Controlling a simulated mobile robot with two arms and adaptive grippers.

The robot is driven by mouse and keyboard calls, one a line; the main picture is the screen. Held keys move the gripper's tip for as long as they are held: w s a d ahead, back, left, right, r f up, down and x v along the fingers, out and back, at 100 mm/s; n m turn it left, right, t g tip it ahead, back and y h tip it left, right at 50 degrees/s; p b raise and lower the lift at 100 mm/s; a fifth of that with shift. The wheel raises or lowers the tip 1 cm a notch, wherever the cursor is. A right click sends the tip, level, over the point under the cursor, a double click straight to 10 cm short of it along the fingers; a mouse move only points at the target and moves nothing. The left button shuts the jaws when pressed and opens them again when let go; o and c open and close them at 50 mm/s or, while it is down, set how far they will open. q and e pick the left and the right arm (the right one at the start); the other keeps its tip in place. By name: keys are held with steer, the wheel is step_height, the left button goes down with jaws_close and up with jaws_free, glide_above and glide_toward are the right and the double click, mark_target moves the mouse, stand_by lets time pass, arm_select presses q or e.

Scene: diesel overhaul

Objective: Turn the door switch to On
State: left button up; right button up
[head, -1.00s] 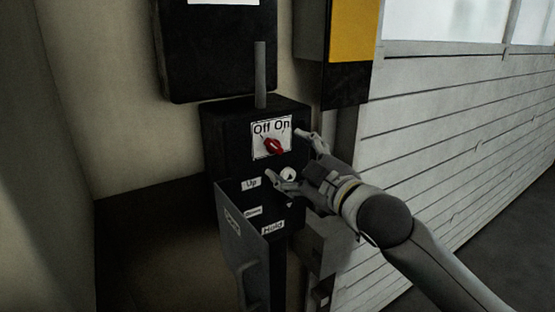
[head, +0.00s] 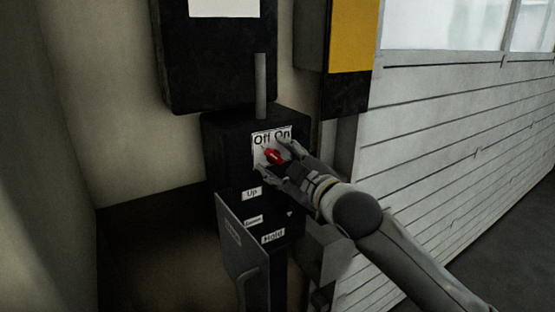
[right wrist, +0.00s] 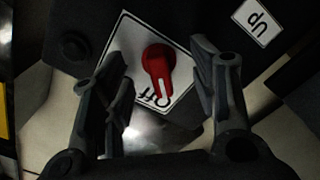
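The door switch is a red rotary knob (head: 276,156) on a white Off/On plate (head: 259,139), on the front of a black control box. In the right wrist view the knob (right wrist: 158,68) points at the word Off. My right gripper (head: 273,157) is at the plate, with its fingers on either side of the knob. In the right wrist view the gripper (right wrist: 160,58) is open, with a gap between each finger and the knob. My left gripper is out of view.
Below the switch are labels Up (head: 251,193) and Hold (head: 273,236). An open grey cover (head: 240,250) hangs at the lower front of the box. A grey conduit (head: 261,85) rises from its top. A white slatted door (head: 430,140) is on the right.

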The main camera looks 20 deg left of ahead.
steer(key=c, duration=0.9)
steer(key=shift+m+p, duration=0.4)
steer(key=shift+m, duration=0.1)
steer(key=m+p, duration=0.5)
steer(key=m, duration=0.2)
steer(key=m+p, duration=0.4)
steer(key=m, duration=0.3)
steer(key=shift+w+d+r+m+p, duration=0.1)
steer(key=shift+w+r+m+p, duration=0.05)
steer(key=shift+m+p, duration=0.2)
steer(key=shift+f+m, duration=0.25)
steer(key=shift+m, duration=0.4)
steer(key=shift+m+b, duration=0.35)
steer(key=shift+m, duration=0.15)
steer(key=o, duration=1.5)
steer(key=shift+r, duration=0.1)
steer(key=shift+d, duration=0.1)
